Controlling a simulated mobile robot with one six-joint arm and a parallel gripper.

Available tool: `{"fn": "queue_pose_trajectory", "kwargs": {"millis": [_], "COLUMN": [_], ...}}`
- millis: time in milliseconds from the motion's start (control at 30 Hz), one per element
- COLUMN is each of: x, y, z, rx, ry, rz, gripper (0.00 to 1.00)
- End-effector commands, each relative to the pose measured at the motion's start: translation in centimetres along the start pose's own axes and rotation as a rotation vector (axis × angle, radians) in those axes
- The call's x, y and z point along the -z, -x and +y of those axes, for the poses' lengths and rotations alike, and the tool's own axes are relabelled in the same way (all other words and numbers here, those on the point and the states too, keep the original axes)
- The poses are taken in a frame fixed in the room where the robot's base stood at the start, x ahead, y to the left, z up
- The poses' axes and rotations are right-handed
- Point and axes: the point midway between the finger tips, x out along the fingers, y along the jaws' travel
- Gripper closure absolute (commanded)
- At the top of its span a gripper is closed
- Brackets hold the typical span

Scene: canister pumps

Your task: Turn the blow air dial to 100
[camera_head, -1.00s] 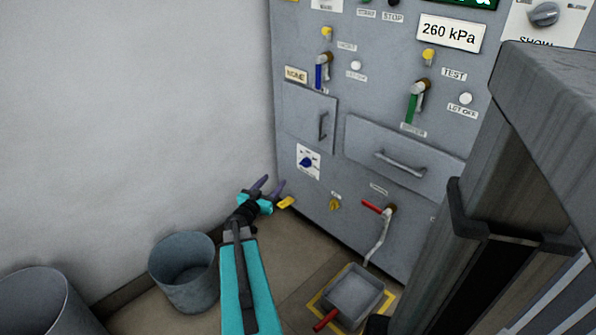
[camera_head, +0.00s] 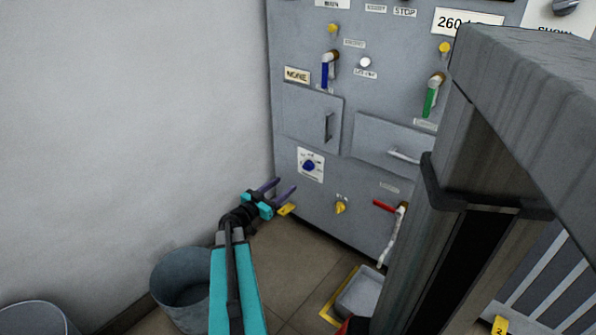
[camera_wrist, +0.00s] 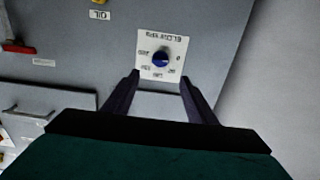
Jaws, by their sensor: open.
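The blow air dial (camera_head: 309,166) is a blue knob on a white square plate, low on the left part of the grey cabinet front. In the wrist view the dial (camera_wrist: 160,58) appears upside down with its lettering and number marks, between and beyond my fingertips. The knob's exact setting is too small to read surely. My gripper (camera_head: 285,185) is open and empty, just left of and below the dial in the head view. Its two dark fingers (camera_wrist: 159,78) point toward the plate and look apart from the knob.
A yellow knob (camera_head: 340,207) and a red-handled tap (camera_head: 385,206) sit low on the cabinet, right of the dial. A drawer door (camera_head: 308,118) is above the dial. A grey bucket (camera_head: 180,285) stands on the floor by the plain wall at left.

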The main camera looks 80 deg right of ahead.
Motion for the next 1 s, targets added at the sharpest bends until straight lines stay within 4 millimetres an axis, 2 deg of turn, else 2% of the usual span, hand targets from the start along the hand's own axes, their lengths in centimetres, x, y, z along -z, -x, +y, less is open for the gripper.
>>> {"fn": "queue_pose_trajectory", "kwargs": {"millis": [367, 533, 667, 1000], "x": [0.0, -0.1, -0.2, -0.3], "y": [-0.1, -0.9, -2.1, -6.9], "z": [0.0, 0.1, 0.0, 0.0], "rx": [-0.001, -0.003, -0.002, -0.002], "ry": [0.0, 0.0, -0.001, -0.001], "rz": [0.0, 0.0, 0.0, 0.001], "gripper": [0.49, 0.49, 0.49, 0.49]}}
